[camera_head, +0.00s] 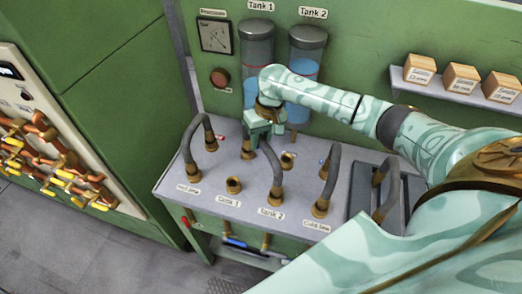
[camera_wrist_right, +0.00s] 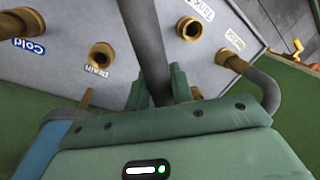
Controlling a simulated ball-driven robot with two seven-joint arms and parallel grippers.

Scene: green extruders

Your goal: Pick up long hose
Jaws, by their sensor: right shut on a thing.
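My right gripper (camera_head: 259,136) is shut on a dark grey hose (camera_head: 273,166) above the grey worktop. The hose's near end meets a brass fitting by the "Tank 2" label; its upper part is hidden by the gripper. In the right wrist view, the grey hose (camera_wrist_right: 147,45) passes between the green fingers of the right gripper (camera_wrist_right: 160,88). Other grey hoses show: one arched at the left (camera_head: 188,146), one by the "Cold line" label (camera_head: 332,170), and one over a dark recess at the right (camera_head: 390,192). My left gripper is out of view.
The grey worktop (camera_head: 222,205) carries open brass fittings, including one (camera_head: 233,185) by "Tank 1" and one (camera_head: 287,160) behind the held hose. Two tanks (camera_head: 256,50) with blue liquid stand behind. A shelf with wooden boxes (camera_head: 460,78) is at the right. Orange valves (camera_head: 45,145) line the left.

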